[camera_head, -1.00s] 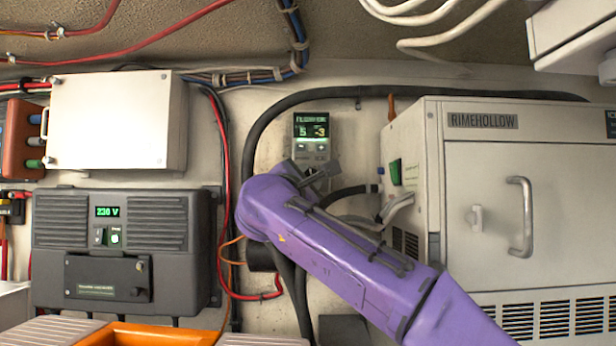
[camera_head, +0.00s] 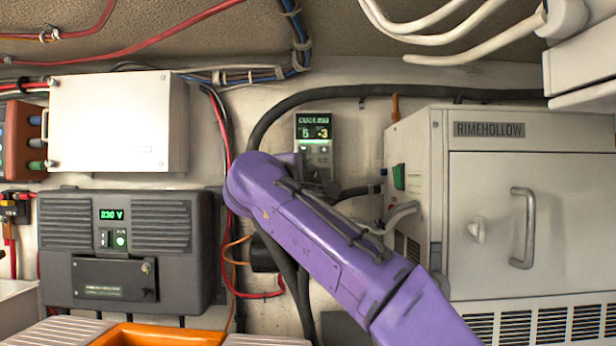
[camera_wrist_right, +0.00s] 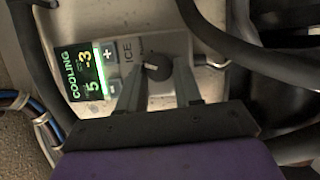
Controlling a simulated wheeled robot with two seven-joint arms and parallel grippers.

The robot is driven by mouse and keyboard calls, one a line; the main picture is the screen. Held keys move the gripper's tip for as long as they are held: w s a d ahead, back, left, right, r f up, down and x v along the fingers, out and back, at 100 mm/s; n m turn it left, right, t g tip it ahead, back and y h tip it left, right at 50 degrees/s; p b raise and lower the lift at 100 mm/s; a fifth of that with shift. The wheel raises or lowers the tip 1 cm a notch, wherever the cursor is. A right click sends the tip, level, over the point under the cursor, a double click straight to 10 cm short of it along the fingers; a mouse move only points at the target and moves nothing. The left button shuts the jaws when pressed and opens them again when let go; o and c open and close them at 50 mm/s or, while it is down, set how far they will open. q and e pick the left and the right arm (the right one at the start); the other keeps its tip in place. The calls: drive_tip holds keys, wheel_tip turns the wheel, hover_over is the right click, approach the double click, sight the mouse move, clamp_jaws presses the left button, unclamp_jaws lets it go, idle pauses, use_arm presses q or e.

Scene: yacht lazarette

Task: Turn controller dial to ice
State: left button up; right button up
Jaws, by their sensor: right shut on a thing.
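The controller (camera_head: 314,138) is a small grey panel on the back wall, with a lit green display (camera_wrist_right: 84,72). The display reads COOLING with 5 and -3. In the right wrist view, its dark round dial (camera_wrist_right: 158,68) has a light mark on the side toward the printed ICE label (camera_wrist_right: 128,54); I cannot tell the exact angle. My right gripper (camera_wrist_right: 158,78) is shut on the dial, one finger on each side. In the head view my purple right arm hides the dial and most of the gripper. My left gripper is out of view.
A white ice maker (camera_head: 515,180) marked RIMEHOLLOW stands right of the controller. A dark inverter (camera_head: 125,250) reading 230 V and a white box (camera_head: 117,122) are at left. Black hoses (camera_head: 345,93) run around the controller. An orange tray (camera_head: 160,335) is at the bottom.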

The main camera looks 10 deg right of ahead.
idle(0.4)
drive_tip(key=o, duration=1)
drive_tip(key=shift+o, duration=0.2)
drive_tip(key=shift+s+a+f+b, duration=0.15)
drive_tip(key=shift+s+b, duration=0.15)
drive_tip(key=shift+b, duration=0.05)
drive_tip(key=b+v, duration=0.4)
drive_tip(key=v, duration=0.5)
drive_tip(key=shift+s+a, duration=0.25)
drive_tip(key=shift+s, duration=0.05)
